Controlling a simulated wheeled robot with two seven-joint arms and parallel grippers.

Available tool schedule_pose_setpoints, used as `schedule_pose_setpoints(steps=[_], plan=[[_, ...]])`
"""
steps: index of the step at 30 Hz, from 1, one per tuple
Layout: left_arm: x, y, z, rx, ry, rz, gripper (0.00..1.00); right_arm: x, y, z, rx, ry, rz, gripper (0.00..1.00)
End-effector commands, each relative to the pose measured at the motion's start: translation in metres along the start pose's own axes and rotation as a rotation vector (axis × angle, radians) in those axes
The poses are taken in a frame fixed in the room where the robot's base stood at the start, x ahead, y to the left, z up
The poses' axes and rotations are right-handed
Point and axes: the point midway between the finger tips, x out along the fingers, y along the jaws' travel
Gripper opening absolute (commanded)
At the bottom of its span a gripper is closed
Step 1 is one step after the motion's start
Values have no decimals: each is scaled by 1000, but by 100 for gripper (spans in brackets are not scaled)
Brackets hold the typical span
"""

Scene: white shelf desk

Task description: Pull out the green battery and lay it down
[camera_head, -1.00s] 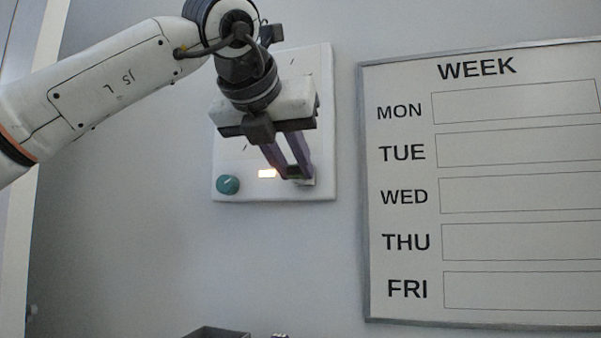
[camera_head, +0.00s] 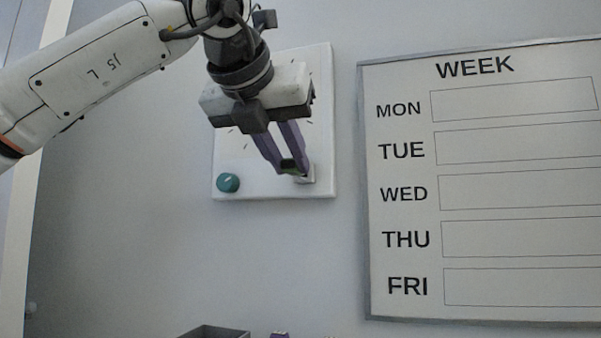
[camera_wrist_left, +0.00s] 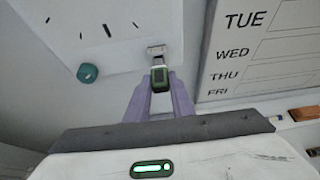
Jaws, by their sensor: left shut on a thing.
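The green battery (camera_wrist_left: 160,76) is held between the purple fingertips of my left gripper (camera_wrist_left: 160,90). In the head view the battery (camera_head: 289,167) shows as a small green and dark piece between the fingertips of the left gripper (camera_head: 287,168). The metal-coloured socket (camera_head: 306,174) sits low on the white wall panel (camera_head: 262,187). In the left wrist view the socket (camera_wrist_left: 156,50) is right beyond the battery's far end. The battery looks out of it or nearly so; the exact gap is hard to judge. My right gripper is not seen for sure.
A teal knob (camera_head: 228,183) is on the panel, left of the socket. A framed WEEK board (camera_head: 410,270) hangs to the right. A grey tray (camera_head: 215,332) and a small purple thing (camera_head: 280,335) show at the bottom edge. The wall between is clear.

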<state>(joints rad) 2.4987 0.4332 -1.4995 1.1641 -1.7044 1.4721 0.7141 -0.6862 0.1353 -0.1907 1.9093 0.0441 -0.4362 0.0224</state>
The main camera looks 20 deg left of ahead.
Motion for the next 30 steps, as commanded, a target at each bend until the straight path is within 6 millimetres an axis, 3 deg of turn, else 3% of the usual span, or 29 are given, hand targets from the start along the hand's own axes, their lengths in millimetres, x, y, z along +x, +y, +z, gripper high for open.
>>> schedule_pose_setpoints(steps=[16,30], plan=[[-12,0,-3,0,-2,-1,0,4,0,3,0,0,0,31],[-35,0,-2,0,-1,0,0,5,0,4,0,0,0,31]])
